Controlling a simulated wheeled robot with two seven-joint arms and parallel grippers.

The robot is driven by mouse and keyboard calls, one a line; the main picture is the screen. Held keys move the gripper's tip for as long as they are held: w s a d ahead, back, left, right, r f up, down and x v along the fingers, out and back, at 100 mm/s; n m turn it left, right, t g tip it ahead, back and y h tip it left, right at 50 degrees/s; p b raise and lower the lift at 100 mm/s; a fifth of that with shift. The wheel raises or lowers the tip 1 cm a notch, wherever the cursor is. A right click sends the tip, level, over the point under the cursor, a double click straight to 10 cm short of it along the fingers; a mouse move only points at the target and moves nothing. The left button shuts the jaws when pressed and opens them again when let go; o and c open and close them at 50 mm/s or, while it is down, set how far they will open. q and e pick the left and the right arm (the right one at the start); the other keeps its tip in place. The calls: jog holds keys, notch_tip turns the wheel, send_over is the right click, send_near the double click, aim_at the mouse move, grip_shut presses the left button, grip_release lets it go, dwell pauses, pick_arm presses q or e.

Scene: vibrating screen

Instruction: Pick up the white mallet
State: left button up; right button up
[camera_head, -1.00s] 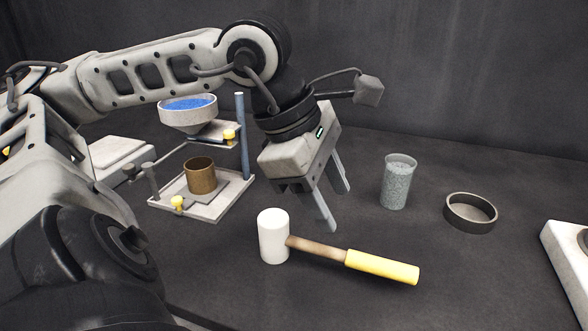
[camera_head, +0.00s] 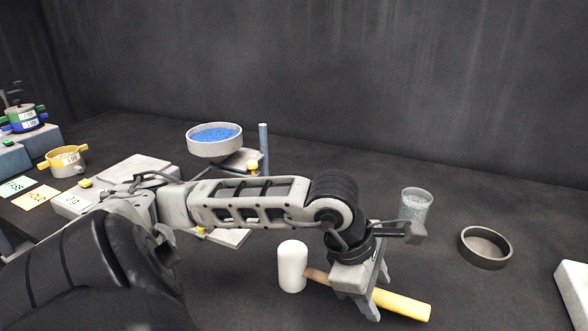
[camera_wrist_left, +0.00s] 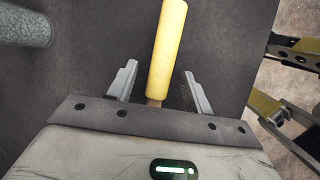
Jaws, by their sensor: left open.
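The mallet lies on the dark table, with a white head (camera_head: 292,267), a brown shaft and a yellow grip (camera_head: 402,305). My left gripper (camera_head: 376,302) is open and points down over the handle, near where the shaft meets the yellow grip. In the left wrist view the yellow grip (camera_wrist_left: 166,50) runs up between the two open fingers (camera_wrist_left: 155,90), with a gap on each side. The gripper hides part of the handle in the head view. My right gripper is not in view.
A granule-filled glass (camera_head: 415,206) and a dark ring (camera_head: 485,248) stand right of my arm. A stand with a blue-filled bowl (camera_head: 214,142) is behind it. The table's back right is clear.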

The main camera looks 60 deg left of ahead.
pick_arm(q)
jog(key=shift+x, duration=1.05)
jog(key=c, duration=1)
jog(key=shift+c, duration=0.2)
jog(key=shift+r, duration=0.15)
